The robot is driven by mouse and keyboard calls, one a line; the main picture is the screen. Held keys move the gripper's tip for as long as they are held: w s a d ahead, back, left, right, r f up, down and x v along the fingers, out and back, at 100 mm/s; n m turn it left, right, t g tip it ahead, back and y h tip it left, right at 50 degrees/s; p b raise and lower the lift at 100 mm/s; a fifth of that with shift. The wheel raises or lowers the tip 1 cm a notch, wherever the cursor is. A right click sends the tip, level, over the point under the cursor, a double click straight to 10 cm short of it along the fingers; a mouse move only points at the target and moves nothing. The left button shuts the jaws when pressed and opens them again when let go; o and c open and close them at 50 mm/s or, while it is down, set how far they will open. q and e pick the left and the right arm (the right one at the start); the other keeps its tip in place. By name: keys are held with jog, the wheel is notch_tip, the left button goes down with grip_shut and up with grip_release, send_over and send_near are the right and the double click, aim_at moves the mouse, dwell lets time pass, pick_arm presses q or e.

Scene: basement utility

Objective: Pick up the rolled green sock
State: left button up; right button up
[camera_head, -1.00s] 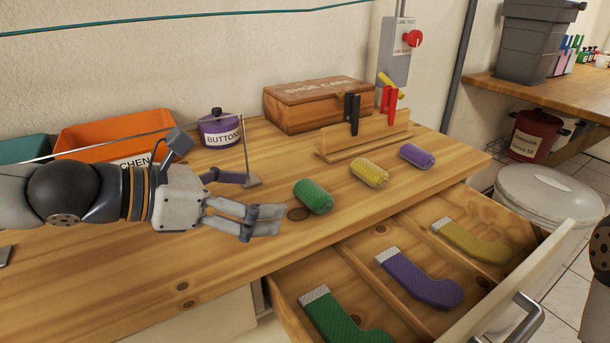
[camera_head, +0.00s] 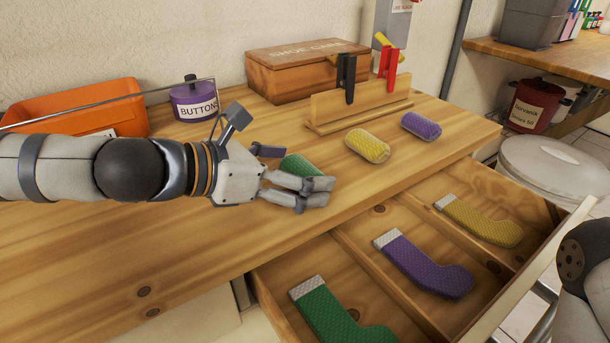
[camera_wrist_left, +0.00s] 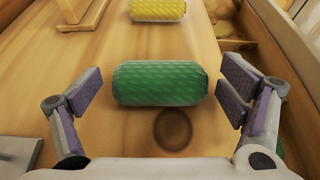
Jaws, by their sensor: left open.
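The rolled green sock (camera_head: 301,167) lies on the wooden bench top, partly hidden behind my left gripper in the head view. In the left wrist view the green sock (camera_wrist_left: 160,83) lies crosswise between the open fingers, with a gap at each end. My left gripper (camera_head: 293,172) is open and empty, close to the sock. Its two fingers also show in the left wrist view (camera_wrist_left: 163,92). My right gripper is not in view; only a dark joint of my right arm shows at the right edge.
A rolled yellow sock (camera_head: 368,146) and a rolled purple sock (camera_head: 421,126) lie farther right. The open drawer (camera_head: 335,233) in front holds flat green, purple and yellow socks. Behind stand a buttons pot (camera_head: 195,101), a shoe care box (camera_head: 300,72) and a wooden rack (camera_head: 355,105).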

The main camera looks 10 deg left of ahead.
pick_arm(q)
jog(key=shift+w+d+f, duration=0.2)
jog(key=shift+w+d, duration=0.1)
jog(key=shift+w, duration=0.1)
jog(key=shift+r, duration=0.25)
jog(key=c, duration=1)
jog(key=shift+c, duration=0.2)
jog(key=shift+r, duration=0.1)
